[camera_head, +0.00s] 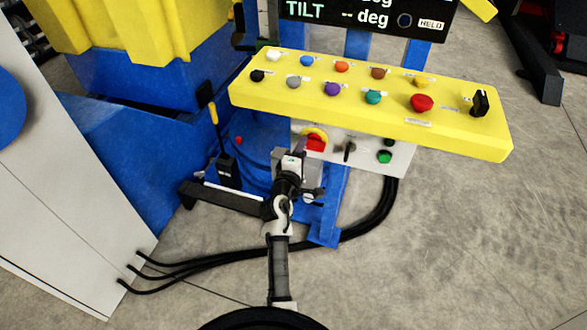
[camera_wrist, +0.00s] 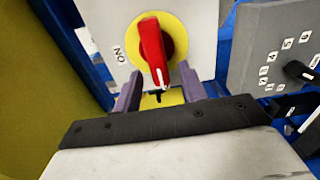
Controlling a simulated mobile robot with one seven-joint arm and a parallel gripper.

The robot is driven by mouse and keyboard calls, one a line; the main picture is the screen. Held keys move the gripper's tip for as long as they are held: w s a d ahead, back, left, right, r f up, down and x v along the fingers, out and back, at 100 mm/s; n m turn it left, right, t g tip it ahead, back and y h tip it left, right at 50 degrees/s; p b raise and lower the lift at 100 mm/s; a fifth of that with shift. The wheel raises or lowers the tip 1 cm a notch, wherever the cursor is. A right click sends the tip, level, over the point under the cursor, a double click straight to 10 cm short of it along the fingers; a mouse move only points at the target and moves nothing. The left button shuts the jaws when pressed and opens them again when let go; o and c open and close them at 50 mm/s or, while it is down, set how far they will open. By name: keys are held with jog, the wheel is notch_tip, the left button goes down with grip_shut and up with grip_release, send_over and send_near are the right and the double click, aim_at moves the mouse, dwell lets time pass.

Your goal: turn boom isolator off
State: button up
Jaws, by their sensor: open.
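The boom isolator is a red rotary handle (camera_wrist: 152,48) on a yellow round plate (camera_wrist: 175,28), set on a grey box. In the wrist view an "ON" label (camera_wrist: 119,56) sits to its left, and the handle stands nearly upright with its white-marked end low. In the head view the red handle (camera_head: 315,143) shows below the yellow console. My gripper (camera_wrist: 159,90) is open, its two purple fingers either side of the handle's lower end. I cannot tell if either finger touches it. In the head view the fingertips are hard to make out.
A yellow console (camera_head: 460,136) with several coloured buttons overhangs the isolator. A grey panel (camera_wrist: 272,45) with a numbered black knob (camera_wrist: 299,71) stands to the right. A lever with a yellow grip (camera_head: 214,114) is at left. Black hoses (camera_head: 365,224) run along the floor.

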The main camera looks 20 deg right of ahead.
jog(key=b+v, duration=0.2)
jog(key=v, duration=1)
jog(key=shift+b, duration=0.35)
